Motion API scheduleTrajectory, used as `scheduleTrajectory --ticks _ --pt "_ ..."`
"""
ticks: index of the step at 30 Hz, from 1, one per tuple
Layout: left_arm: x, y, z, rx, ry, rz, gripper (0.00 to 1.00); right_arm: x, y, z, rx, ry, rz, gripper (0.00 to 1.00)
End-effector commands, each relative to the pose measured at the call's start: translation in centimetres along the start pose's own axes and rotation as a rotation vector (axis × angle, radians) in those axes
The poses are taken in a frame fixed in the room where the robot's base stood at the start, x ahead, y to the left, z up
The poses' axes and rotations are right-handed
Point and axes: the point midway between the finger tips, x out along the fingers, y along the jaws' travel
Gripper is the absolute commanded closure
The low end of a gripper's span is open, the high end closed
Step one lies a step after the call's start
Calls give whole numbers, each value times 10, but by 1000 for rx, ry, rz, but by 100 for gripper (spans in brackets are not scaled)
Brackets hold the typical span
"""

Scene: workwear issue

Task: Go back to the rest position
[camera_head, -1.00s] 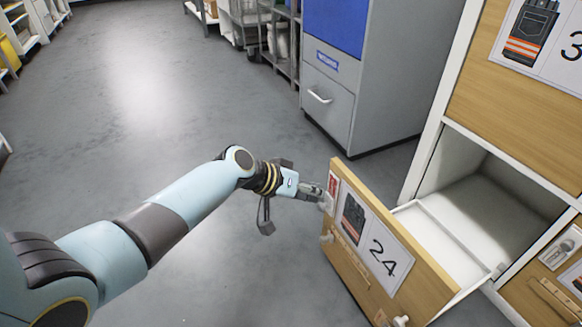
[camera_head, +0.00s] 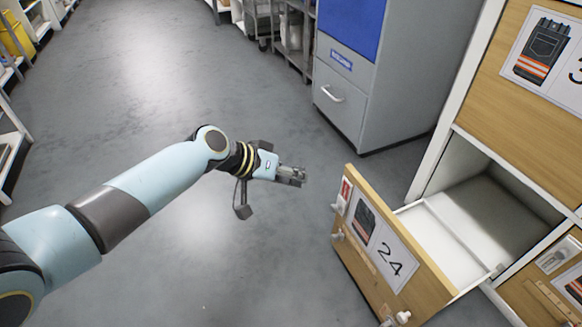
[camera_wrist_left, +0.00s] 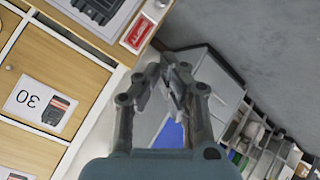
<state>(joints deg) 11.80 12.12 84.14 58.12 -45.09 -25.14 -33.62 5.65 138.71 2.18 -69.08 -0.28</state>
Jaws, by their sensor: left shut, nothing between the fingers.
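My left gripper (camera_head: 291,176) is shut and empty in the head view, out over the bare floor. It is to the left of the open drawer marked 24 (camera_head: 412,262) and apart from it. In the left wrist view my left gripper (camera_wrist_left: 170,72) shows its fingertips together with nothing between them. A corner of a wooden front with a red label (camera_wrist_left: 138,32) is beyond the fingers there. My right gripper is in neither view.
The drawer is pulled out of a wooden cabinet (camera_head: 535,112), and its inside looks empty where visible. A grey and blue cabinet (camera_head: 395,75) stands behind. Shelves (camera_head: 12,130) line the left edge. The grey floor (camera_head: 150,90) between is clear.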

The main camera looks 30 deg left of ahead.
Motion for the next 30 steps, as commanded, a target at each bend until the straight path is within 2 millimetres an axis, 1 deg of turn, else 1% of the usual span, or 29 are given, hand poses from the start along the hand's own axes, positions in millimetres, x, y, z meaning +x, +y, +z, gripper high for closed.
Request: scheduleTrajectory --ticks 1,6,21,23,25,26,28,29,30 --pt "-7 1 -3 2 2 0 100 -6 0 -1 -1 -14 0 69" --pt "-15 0 -1 0 1 0 100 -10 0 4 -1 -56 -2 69" --pt "-14 0 0 0 0 0 100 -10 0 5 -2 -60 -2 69" --pt "-15 -1 4 -3 -5 -1 100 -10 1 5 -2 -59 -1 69" --pt "-16 -2 19 -15 -23 -4 100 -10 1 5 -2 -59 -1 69" --pt "-17 -3 30 -24 -36 -5 100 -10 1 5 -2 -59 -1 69" --pt "-23 -1 64 -50 -73 -7 100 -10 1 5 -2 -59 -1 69" --pt "-28 3 82 -55 -90 -7 100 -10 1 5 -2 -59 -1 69" --pt "-37 11 107 -45 -119 -11 100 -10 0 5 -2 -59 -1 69"
